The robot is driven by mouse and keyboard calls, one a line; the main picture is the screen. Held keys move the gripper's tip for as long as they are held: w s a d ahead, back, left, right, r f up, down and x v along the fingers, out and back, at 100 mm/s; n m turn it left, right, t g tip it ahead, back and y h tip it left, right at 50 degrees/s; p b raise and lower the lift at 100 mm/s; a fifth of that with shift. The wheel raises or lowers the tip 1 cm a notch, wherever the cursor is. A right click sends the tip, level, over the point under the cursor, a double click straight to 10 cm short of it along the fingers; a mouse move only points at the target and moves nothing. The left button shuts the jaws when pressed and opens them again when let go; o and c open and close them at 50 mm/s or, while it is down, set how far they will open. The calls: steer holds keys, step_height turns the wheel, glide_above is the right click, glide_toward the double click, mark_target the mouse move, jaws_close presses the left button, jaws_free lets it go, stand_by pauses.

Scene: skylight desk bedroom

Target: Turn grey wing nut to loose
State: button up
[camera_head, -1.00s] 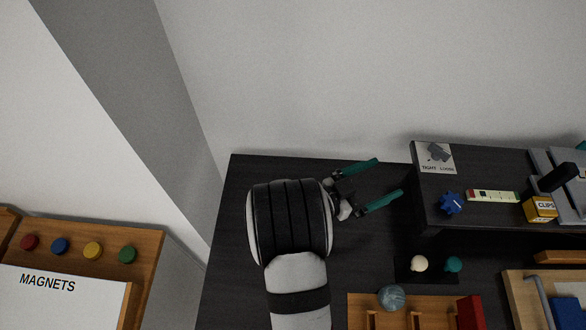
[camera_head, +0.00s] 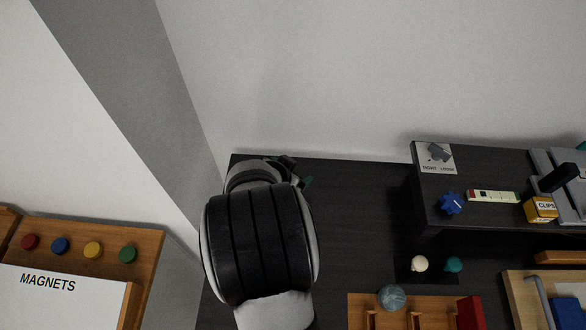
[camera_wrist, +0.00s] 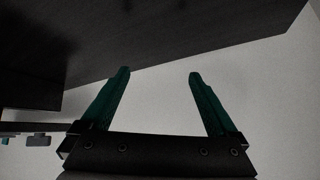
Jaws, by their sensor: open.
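The grey wing nut (camera_head: 438,153) sits on a white plate (camera_head: 436,167) marked TIGHT and LOOSE, at the back left corner of the dark raised shelf. My gripper (camera_head: 302,182) is at the back left of the desk, left of the wing nut and well apart from it. My arm hides most of it in the head view. In the wrist view my gripper (camera_wrist: 160,78) shows two teal fingers spread apart with nothing between them.
On the shelf (camera_head: 485,216) are a blue knob (camera_head: 451,203), a pale strip (camera_head: 492,196) and a yellow CLIPS box (camera_head: 540,208). A ball (camera_head: 391,297) and wooden rack stand in front. The desk (camera_head: 365,200) between my gripper and the shelf is clear.

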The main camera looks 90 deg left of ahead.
steer(key=shift+a, duration=0.1)
steer(key=a+r+g+y, duration=0.1)
steer(key=a+r+g, duration=0.2)
steer(key=a+r, duration=0.3)
step_height(320, 180, up, 17)
steer(key=m+t+h, duration=0.1)
steer(key=t+h, duration=0.2)
steer(key=h, duration=0.2)
glide_above(441, 150)
steer(key=s+d, duration=0.4)
steer(key=d, duration=0.1)
steer(key=x, duration=1.4)
steer(key=shift+w+f, duration=0.2)
steer(key=shift+f, duration=0.1)
steer(key=shift+a+f, duration=0.1)
steer(key=shift+f, duration=0.25)
steer(key=shift+w, duration=0.1)
